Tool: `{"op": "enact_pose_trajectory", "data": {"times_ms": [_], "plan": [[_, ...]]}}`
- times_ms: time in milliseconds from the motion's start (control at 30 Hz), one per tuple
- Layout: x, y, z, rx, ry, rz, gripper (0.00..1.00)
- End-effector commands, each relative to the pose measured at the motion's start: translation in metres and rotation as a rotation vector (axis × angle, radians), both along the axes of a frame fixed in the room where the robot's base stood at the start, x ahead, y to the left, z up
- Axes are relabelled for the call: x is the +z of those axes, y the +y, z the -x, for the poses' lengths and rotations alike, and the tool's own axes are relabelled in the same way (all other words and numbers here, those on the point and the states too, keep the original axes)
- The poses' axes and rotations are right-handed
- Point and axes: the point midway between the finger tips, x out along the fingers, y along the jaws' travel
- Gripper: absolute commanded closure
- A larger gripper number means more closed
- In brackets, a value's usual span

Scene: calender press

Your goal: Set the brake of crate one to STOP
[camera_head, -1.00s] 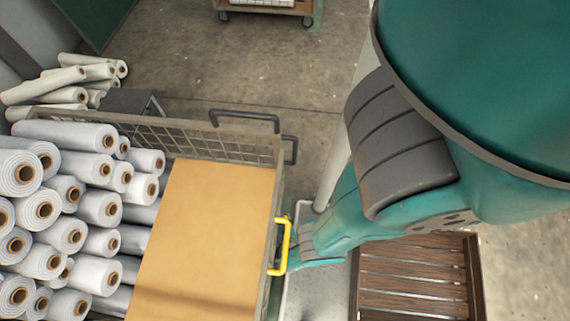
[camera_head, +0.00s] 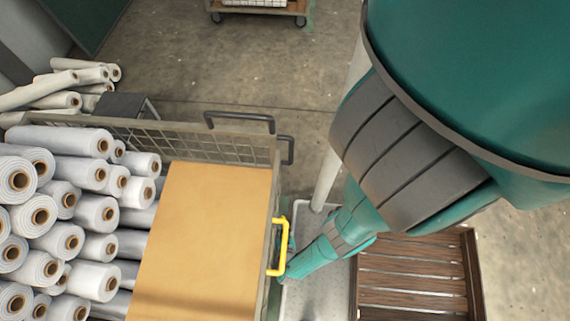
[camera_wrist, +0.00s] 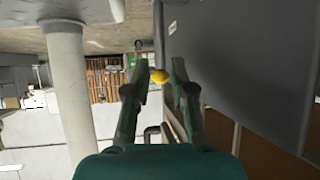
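The crate (camera_head: 225,143) is a wire-mesh cart with a tan board inside, standing left of my arm in the head view. A yellow handle (camera_head: 279,247) sits on its right side. My gripper (camera_wrist: 160,70) is open with no object clearly held. In the head view it is low beside the crate's right side, near the yellow handle, and partly hidden. The STOP marking and brake setting cannot be read.
White rolls (camera_head: 60,205) are stacked at the left. A slatted wooden pallet (camera_head: 410,280) lies right of my arm. In the wrist view a grey panel (camera_wrist: 245,60) rises close on the right, and a pale column (camera_wrist: 72,90) stands left.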

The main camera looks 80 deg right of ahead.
Motion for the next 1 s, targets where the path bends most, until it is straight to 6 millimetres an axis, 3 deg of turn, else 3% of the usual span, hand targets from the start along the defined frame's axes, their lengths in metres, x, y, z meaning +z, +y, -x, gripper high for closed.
{"op": "enact_pose_trajectory", "data": {"times_ms": [700, 1000], "plan": [[0.029, 0.048, 0.011, 0.003, -0.001, -0.003, 0.76], [0.035, 0.056, 0.014, 0.0, 0.0, -0.002, 0.76]]}}
